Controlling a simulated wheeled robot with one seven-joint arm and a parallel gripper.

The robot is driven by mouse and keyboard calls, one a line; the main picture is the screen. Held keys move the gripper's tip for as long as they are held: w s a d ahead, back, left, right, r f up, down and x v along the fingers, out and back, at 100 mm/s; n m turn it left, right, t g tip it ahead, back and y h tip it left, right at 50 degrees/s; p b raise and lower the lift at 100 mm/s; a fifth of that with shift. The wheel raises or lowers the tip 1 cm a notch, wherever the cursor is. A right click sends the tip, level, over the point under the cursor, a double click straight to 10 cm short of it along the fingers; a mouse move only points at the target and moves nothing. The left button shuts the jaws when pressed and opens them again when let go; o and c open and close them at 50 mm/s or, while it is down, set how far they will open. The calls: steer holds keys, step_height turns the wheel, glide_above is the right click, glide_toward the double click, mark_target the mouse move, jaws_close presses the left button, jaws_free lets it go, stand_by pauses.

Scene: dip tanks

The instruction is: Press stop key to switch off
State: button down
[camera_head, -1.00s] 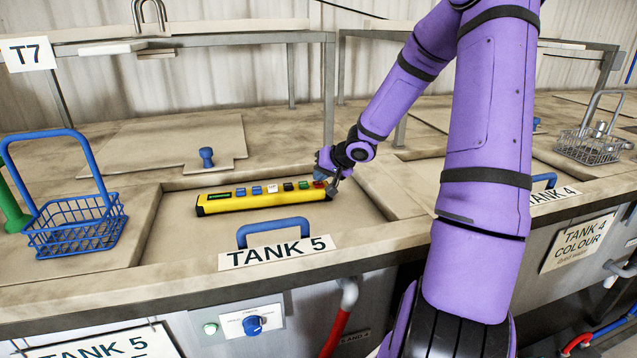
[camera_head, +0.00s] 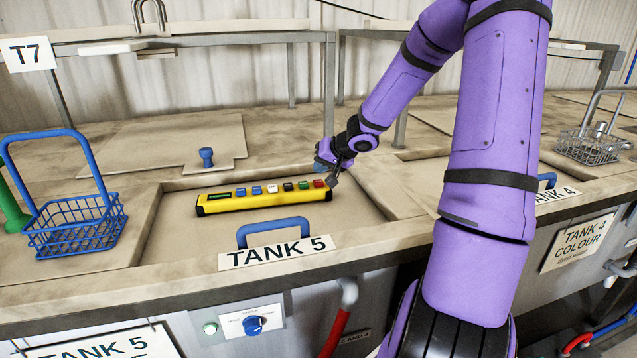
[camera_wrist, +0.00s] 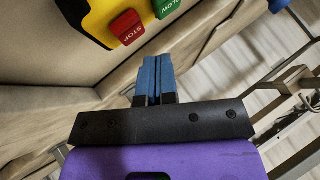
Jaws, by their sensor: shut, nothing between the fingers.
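A yellow control box (camera_head: 262,203) lies on the lid of Tank 5, with a row of coloured keys along its top. Its red stop key (camera_head: 319,183) is at the right end. In the wrist view the red key (camera_wrist: 127,27), lettered STOP, shows at the top, beside a green key (camera_wrist: 165,7) lettered SLOW. My gripper (camera_head: 333,180) is at the right end of the box, close to the stop key. In the wrist view my blue fingers (camera_wrist: 154,62) are together and empty, with a gap in the picture between their tips and the red key.
A blue handle (camera_head: 272,228) stands in front of the box above the TANK 5 label. A blue wire basket (camera_head: 75,235) stands at left. A blue knob (camera_head: 206,157) stands on a lid behind. A metal basket (camera_head: 592,145) is at right.

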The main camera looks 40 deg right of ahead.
mark_target(320, 181)
steer(key=shift+r, duration=2.1)
